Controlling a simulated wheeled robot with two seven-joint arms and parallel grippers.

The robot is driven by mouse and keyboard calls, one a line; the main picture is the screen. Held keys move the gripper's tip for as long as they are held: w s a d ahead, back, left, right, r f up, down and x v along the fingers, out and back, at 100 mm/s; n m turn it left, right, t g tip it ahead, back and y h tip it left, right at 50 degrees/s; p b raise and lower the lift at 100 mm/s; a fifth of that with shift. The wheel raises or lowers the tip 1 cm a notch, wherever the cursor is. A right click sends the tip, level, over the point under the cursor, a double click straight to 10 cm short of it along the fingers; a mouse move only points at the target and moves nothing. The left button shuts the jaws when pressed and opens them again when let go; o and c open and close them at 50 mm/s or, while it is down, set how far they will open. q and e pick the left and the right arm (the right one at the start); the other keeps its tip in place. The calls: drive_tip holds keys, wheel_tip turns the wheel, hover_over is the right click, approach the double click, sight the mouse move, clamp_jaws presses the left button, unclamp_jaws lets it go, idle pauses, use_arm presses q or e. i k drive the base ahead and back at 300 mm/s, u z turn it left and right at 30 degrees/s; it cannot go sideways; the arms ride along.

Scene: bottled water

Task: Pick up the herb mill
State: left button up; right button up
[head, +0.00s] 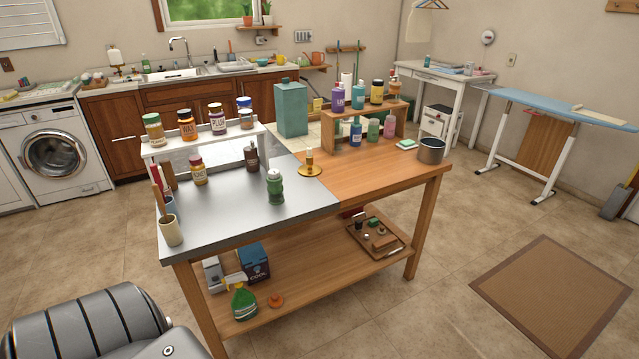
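A green bottle-shaped container with a pale cap (275,187) stands upright on the metal part of the table, near its front edge. It looks most like the herb mill, but I cannot read a label on it. A dark brown bottle (251,156) stands behind it and to the left, apart from it. Neither of my grippers is in view.
The table (377,178) has a metal left part and a wooden right part. A white riser (205,140) with several jars stands at the back left. A brass candle holder (309,165) stands right of the green container. A cup with utensils (171,231) is at the left corner.

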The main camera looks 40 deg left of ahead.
sight(274, 188)
drive_tip(key=z, duration=0.2)
drive_tip(key=i, duration=0.75)
drive_tip(key=u, duration=0.7)
drive_tip(key=i, duration=0.5)
drive_tip(key=u, duration=0.55)
